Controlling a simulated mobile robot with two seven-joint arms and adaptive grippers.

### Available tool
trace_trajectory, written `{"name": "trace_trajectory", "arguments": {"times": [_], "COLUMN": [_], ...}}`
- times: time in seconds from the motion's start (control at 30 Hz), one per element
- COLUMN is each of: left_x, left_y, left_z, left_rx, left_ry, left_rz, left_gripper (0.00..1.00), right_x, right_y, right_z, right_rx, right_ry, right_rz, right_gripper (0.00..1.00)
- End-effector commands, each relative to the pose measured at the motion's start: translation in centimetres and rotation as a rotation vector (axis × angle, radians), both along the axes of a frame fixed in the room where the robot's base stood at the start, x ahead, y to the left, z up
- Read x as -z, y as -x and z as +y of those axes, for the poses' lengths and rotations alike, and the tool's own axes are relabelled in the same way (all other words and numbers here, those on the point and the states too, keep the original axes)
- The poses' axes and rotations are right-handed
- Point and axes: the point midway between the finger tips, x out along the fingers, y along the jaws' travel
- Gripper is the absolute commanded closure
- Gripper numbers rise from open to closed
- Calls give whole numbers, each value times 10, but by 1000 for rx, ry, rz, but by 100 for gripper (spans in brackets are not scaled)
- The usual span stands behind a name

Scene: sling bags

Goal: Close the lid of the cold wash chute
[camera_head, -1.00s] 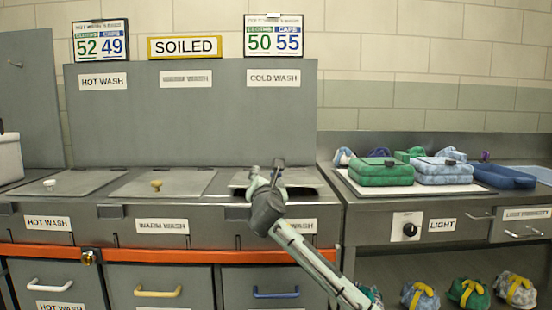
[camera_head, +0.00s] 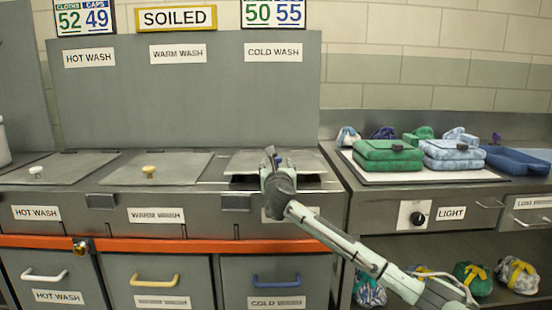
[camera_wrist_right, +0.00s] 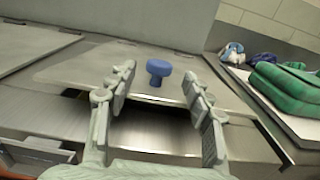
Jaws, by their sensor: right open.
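The cold wash chute lid (camera_head: 302,162) is a grey metal panel at the right end of the counter. Its front edge stands off the counter, with a dark gap under it. In the right wrist view the lid (camera_wrist_right: 105,68) carries a blue knob (camera_wrist_right: 158,69), and the open chute (camera_wrist_right: 155,125) shows below its front edge. My left gripper is not in view.
Folded green cloths (camera_head: 388,158) and light blue cloths (camera_head: 455,155) sit on the right counter, near a blue tray (camera_head: 520,160).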

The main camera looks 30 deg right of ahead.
Motion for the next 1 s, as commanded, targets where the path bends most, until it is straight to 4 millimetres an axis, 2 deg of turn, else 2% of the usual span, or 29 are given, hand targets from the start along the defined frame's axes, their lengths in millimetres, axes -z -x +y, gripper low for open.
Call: {"name": "trace_trajectory", "arguments": {"times": [0.1,0.3,0.47,0.7,0.77,1.0], "left_x": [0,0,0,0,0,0], "left_y": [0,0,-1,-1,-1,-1], "left_z": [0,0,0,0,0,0], "left_rx": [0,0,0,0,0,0], "left_ry": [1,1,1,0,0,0], "left_rz": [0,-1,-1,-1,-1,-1], "left_gripper": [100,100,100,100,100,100], "right_x": [0,0,0,0,0,0], "right_y": [-18,-41,-49,-50,-50,-50], "right_z": [-11,-25,-30,-30,-30,-30], "right_rx": [4,2,0,0,0,0], "right_ry": [-3,-2,-1,-1,-1,-1], "right_rz": [1,0,0,0,0,0], "right_gripper": [49,49,49,49,54,84]}}
